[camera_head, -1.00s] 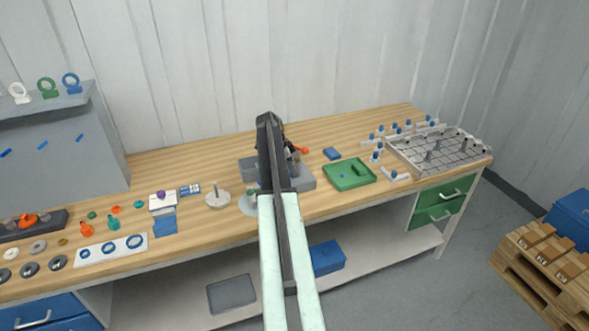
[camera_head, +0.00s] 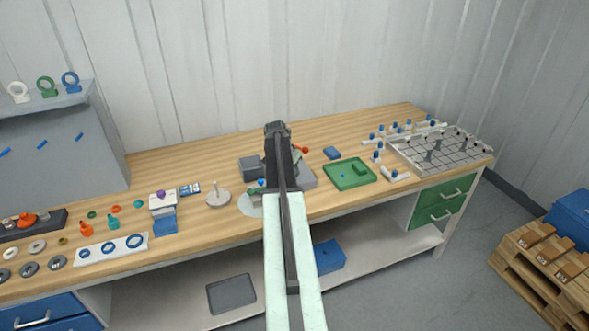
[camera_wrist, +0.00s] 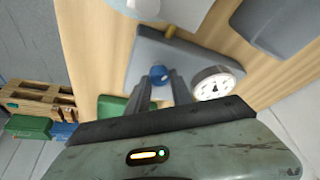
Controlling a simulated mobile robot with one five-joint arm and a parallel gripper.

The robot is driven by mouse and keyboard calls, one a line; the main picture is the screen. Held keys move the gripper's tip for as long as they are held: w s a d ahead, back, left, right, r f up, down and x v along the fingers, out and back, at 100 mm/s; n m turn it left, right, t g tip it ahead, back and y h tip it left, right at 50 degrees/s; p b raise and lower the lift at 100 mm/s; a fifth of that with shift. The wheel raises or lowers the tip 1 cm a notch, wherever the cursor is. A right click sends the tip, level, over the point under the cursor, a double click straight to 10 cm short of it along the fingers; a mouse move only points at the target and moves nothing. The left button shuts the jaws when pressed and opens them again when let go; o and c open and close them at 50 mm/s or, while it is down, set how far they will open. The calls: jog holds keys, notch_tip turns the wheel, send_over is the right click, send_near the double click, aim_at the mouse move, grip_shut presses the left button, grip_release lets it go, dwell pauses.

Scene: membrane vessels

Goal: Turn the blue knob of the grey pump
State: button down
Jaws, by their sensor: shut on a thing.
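The grey pump (camera_wrist: 187,55) fills the middle of the wrist view, with a round white gauge (camera_wrist: 212,84) on it. The blue knob (camera_wrist: 159,74) sits between the fingertips of my gripper (camera_wrist: 160,80), which is shut on it. The fingers hide part of the knob. In the head view the pump (camera_head: 306,178) stands on the bench, partly behind my arm. My arm hides the gripper and the held knob there.
A wire rack (camera_head: 403,150) is at the bench's right end. Bare wood lies behind the pump.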

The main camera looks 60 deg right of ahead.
jog(key=n, duration=0.1)
jog(key=n+t, duration=0.1)
jog(key=n, duration=0.2)
jog(key=shift+s+a+f+t, duration=0.15)
jog(key=shift+s+t, duration=0.1)
jog(key=shift+t, duration=0.15)
jog(key=n+t+y, duration=0.1)
jog(key=n, duration=0.3)
jog(key=shift+n, duration=0.3)
jog(key=shift+d+t, duration=0.2)
jog(key=shift+t, duration=0.1)
jog(key=c, duration=1.1)
grip_release()
jog(key=shift+r, duration=0.2)
jog(key=p+v, duration=0.7)
jog(key=shift+s+a+r, duration=0.1)
jog(key=shift+r, duration=0.3)
